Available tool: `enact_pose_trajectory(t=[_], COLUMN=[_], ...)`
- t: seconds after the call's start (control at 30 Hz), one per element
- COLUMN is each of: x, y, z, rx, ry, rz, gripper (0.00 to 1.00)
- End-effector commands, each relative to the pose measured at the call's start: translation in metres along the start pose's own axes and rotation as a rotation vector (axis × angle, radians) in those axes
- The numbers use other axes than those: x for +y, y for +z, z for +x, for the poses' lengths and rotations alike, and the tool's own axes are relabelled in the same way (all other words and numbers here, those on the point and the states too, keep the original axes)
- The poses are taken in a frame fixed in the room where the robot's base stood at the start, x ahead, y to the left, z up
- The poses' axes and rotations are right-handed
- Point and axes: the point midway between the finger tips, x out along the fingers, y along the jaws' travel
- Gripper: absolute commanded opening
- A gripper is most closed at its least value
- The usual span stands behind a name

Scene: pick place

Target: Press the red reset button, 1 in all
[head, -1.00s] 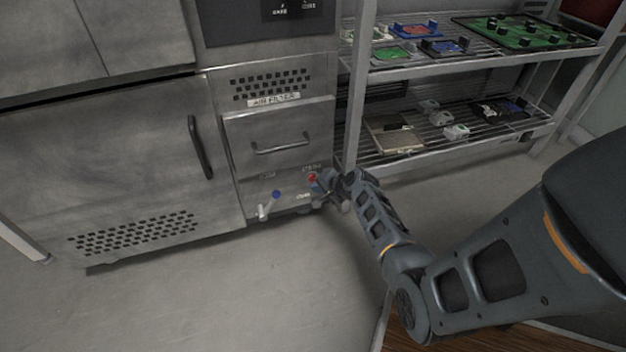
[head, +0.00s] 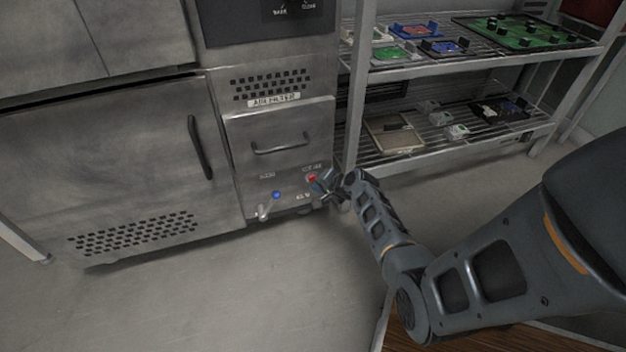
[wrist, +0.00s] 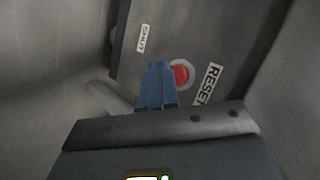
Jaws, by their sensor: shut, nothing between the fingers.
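The red reset button (head: 311,178) is on the lower front panel of the metal cabinet, at its right side. In the wrist view the red button (wrist: 181,75) sits in a pale ring beside a RESET label (wrist: 208,84). My gripper (head: 318,184) is shut and empty, just in front of and to the right of the button in the head view. In the wrist view its blue fingertips (wrist: 158,72) cover the left edge of the button. Whether they touch it, I cannot tell.
A blue button (head: 276,195) and a lever (head: 264,211) are left of the red button. A drawer handle (head: 281,147) is above. A wire shelf rack (head: 470,128) with boards and parts stands to the right. The floor in front is clear.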

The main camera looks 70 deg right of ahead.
Motion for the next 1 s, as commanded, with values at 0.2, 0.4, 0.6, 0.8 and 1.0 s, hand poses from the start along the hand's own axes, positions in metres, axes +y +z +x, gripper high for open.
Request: enact_pose_trajectory(t=[0.2, 0.4, 0.6, 0.8, 1.0], x=[0.0, 0.0, -0.0002, -0.0033, -0.0045], y=[0.0, 0.0, -0.0001, -0.003, -0.0044], z=[0.0, 0.0, 0.0002, 0.004, 0.0059], rx=[0.0, 0.0, 0.0, 0.0, 0.0], ry=[0.0, 0.0, 0.0, -0.001, 0.0], rz=[0.0, 0.0, 0.0, -0.001, 0.0], gripper=[0.0, 0.0, 0.0, 0.0, 0.0])
